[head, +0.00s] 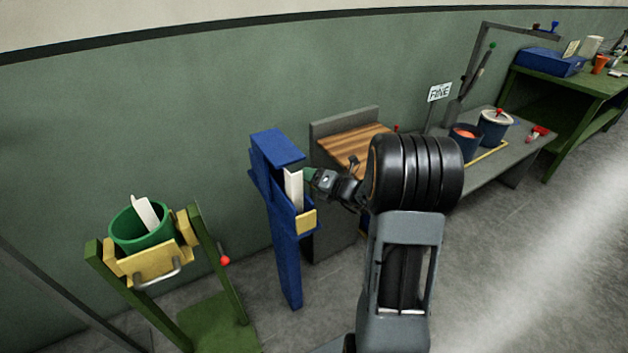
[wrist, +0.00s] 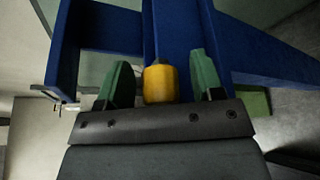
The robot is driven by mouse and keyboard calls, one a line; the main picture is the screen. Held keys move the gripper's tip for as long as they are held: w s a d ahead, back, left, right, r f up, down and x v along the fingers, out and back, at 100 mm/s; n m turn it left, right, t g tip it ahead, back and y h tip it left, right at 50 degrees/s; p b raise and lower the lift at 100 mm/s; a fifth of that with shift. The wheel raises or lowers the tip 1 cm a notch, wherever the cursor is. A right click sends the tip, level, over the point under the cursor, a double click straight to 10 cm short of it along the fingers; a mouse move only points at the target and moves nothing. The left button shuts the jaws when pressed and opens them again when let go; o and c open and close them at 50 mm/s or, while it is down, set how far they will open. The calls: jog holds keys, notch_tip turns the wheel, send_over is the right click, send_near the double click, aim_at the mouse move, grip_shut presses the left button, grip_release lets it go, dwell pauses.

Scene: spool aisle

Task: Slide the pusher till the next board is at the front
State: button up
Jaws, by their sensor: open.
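A blue upright holder (head: 275,147) on a blue post stands left of the wooden-topped bench. A white board (head: 293,188) stands upright in its open slot, and a yellow block (head: 306,221) sits below the board at the front. My gripper (head: 308,174) is at the holder's right side, its far parts hidden. In the wrist view, the open green fingers (wrist: 160,82) stand on either side of a yellow knob (wrist: 160,84), with gaps on both sides. The knob is in front of the blue frame (wrist: 174,40); it is probably the pusher's handle. Other boards cannot be made out.
A green bucket (head: 125,230) with a white piece in it hangs in a green and yellow stand at the left. The wooden-topped bench (head: 355,146) is close behind my gripper. A grey table (head: 512,150) with pots stands right. Floor is clear at the right.

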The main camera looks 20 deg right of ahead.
jog(key=shift+c, duration=0.3)
jog(key=shift+s+f, duration=0.1)
grip_shut()
jog(key=s, duration=0.3)
jog(key=shift+s+d+f+p, duration=0.1)
jog(key=shift+d+p, duration=0.05)
jog(key=shift+p, duration=0.2)
jog(key=shift+c, duration=0.3)
grip_release()
jog(key=shift+d, duration=0.1)
jog(key=shift+o, duration=0.6)
jog(key=p+v, duration=0.1)
jog(key=v, duration=1.2)
jog(key=shift+s, duration=0.3)
